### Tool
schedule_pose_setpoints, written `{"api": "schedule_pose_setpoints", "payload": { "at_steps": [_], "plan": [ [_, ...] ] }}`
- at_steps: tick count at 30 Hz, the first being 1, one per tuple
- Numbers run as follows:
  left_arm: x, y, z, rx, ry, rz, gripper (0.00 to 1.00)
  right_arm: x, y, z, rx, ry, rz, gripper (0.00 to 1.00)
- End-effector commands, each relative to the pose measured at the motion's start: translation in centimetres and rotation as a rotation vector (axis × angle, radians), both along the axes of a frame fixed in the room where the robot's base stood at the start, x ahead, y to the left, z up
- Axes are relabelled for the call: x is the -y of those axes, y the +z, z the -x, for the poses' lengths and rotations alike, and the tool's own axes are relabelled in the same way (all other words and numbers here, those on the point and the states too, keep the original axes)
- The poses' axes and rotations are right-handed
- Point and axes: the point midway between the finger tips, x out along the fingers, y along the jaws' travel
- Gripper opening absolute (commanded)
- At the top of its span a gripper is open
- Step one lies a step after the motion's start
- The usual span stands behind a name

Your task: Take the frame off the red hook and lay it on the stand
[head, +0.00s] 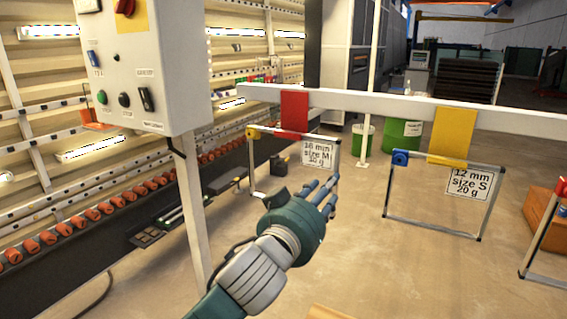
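The red hook (294,113) hangs from a white horizontal rail. A thin metal frame (251,165) hangs at it, with a yellow knob at its upper left corner and a tag (318,153) reading about "16 mm size M". My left gripper (325,196) is in front of the frame's lower right part as seen here. Its fingers look extended and spread, with nothing between them. They hide part of the frame's lower edge, and I cannot tell if they touch it. I cannot identify the stand for certain. My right gripper is not in view.
A yellow hook (453,134) holds a second frame (433,230) tagged "12 mm size S". Part of another frame (541,240) shows at the right edge, by an orange-brown block (546,218). A grey control box (150,70) on a post stands left. Floor between is clear.

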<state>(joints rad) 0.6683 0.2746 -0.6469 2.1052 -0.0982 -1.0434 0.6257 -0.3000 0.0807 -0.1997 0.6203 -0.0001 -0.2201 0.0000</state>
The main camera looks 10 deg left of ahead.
Motion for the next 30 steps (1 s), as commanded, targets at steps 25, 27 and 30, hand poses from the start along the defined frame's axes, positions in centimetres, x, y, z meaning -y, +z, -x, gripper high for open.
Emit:
{"api": "schedule_pose_setpoints", "payload": {
  "at_steps": [25, 27, 30],
  "plan": [
    [2.8, 0.1, -7.4, 0.000, 0.000, 0.001, 0.34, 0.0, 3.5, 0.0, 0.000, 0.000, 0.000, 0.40],
    [2.8, 0.1, -7.4, 0.000, 0.000, 0.000, 0.34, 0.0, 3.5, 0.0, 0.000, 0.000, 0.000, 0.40],
    [2.8, 0.1, -7.4, 0.000, 0.000, 0.000, 0.16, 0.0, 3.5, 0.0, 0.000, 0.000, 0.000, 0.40]
  ]
}}
